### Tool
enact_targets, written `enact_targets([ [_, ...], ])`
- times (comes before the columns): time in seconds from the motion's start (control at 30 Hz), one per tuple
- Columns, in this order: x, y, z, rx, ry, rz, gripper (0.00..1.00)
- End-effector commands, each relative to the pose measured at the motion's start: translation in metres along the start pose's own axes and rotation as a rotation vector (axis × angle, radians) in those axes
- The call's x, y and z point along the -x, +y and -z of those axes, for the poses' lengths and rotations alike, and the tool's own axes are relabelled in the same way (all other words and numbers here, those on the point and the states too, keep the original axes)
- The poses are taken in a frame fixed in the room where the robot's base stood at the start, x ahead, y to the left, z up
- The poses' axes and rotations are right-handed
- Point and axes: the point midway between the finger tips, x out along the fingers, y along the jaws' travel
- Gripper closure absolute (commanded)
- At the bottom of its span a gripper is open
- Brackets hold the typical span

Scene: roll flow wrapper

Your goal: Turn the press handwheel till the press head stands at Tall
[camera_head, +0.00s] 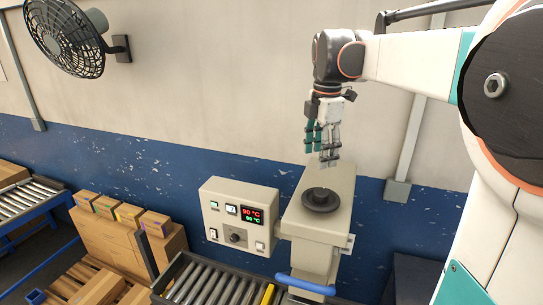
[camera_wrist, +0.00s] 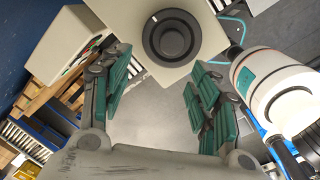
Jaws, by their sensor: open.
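The press handwheel, a black round knob (camera_head: 321,199), sits flat on top of the beige press head (camera_head: 338,180). In the wrist view the handwheel (camera_wrist: 171,38) shows as concentric dark rings with a small white mark at its upper left edge. My gripper (camera_head: 326,158) points down and hangs above the back part of the press head, behind the handwheel and apart from it. In the wrist view the teal finger pads of my gripper (camera_wrist: 162,98) stand wide apart with nothing between them. No Tall marking is legible in these views.
A control box (camera_head: 238,216) with a red and green temperature display stands left of the press. A blue bar (camera_head: 305,283) crosses the press front. A roller conveyor (camera_head: 212,284) runs below, with cardboard boxes (camera_head: 128,217) at left. A wall fan (camera_head: 64,38) hangs upper left.

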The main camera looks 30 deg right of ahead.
Motion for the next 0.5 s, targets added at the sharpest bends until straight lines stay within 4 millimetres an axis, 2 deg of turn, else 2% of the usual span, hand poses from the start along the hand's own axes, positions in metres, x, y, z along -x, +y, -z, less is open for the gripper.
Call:
enact_targets([
  [0.03, 0.013, -0.006, -0.006, 0.036, 0.006, 0.022, 0.44],
  [0.2, 0.022, -0.017, -0.013, 0.115, 0.02, 0.061, 0.44],
  [0.37, 0.008, -0.019, -0.013, 0.125, 0.022, 0.065, 0.44],
  [0.5, -0.016, -0.021, -0.013, 0.125, 0.022, 0.064, 0.44],
])
